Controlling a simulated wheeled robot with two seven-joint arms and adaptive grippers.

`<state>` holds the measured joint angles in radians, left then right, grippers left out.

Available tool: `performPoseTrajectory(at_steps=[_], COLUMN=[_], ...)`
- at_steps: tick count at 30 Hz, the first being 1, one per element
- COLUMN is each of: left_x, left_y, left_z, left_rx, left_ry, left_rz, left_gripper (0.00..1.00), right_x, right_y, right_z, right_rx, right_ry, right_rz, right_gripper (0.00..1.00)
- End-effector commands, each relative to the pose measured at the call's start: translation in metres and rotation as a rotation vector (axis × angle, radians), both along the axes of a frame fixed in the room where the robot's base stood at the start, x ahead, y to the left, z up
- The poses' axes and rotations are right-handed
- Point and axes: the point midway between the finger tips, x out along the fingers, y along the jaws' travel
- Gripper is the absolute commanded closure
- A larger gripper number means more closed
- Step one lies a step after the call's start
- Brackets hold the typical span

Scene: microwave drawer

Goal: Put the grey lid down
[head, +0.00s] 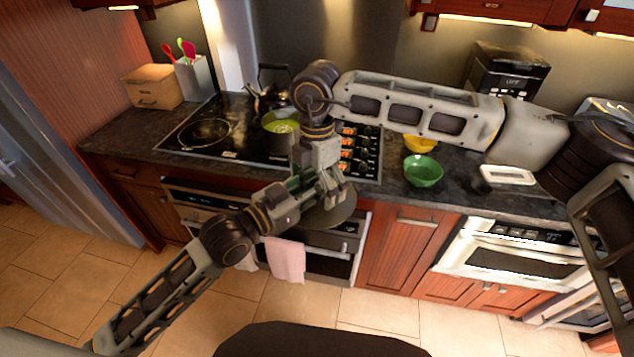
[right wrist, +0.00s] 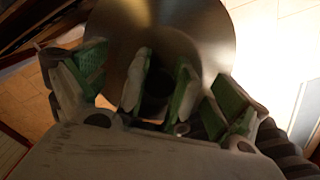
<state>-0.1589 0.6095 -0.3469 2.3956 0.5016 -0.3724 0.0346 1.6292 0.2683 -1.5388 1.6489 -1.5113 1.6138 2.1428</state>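The grey lid (head: 335,212) is a round metal disc held in the air in front of the counter. It fills the top middle of the right wrist view (right wrist: 190,35). My right gripper (head: 322,188) points down over it. In the right wrist view its green-padded fingers (right wrist: 158,92) close around the dark knob (right wrist: 155,106) of the lid. My left gripper (head: 303,197) comes in from the left and overlaps the right one in the head view. Its fingertips are hard to separate there, so I cannot tell its opening or whether it touches the lid.
A black cooktop (head: 203,134) holds a pot (head: 280,134) with green contents and a kettle (head: 268,96). A green bowl (head: 424,171) and a yellow bowl (head: 420,143) stand right of it. The dark counter (head: 384,183) has bare room near the bowls. A pink towel (head: 287,259) hangs below.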

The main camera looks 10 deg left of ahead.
Motion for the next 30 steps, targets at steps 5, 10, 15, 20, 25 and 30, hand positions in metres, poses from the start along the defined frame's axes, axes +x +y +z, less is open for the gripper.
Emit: performPoseTrajectory(at_steps=[5, 10, 15, 20, 25, 30], left_x=[0.0, -0.0001, -0.0003, -0.0003, -0.0001, -0.0001], left_y=[0.0, -0.0001, -0.0003, -0.0003, -0.0002, -0.0001], left_z=[0.0008, 0.0009, 0.001, 0.0011, 0.0009, 0.0009], left_rx=[-0.001, -0.001, -0.001, -0.001, -0.001, -0.001], left_ry=[-0.002, -0.002, -0.002, -0.002, -0.002, -0.002], left_rz=[0.0, 0.0, -0.001, -0.001, 0.0, 0.0], left_gripper=[1.0, 1.0, 1.0, 1.0, 1.0, 1.0], right_x=[0.0001, 0.0001, 0.0003, 0.0003, 0.0001, 0.0001], right_y=[-0.0001, 0.0, 0.0001, 0.0001, 0.0001, 0.0001], right_z=[0.0002, 0.0003, 0.0003, 0.0004, 0.0003, 0.0003], right_rx=[0.0, 0.0, 0.001, 0.001, 0.0, 0.0], right_ry=[0.0, 0.0, -0.001, -0.001, 0.0, 0.0], right_rz=[0.0, 0.0, 0.0, 0.0, 0.0, 0.0], right_gripper=[0.31, 0.53, 0.41, 0.2, 0.0, 0.0])
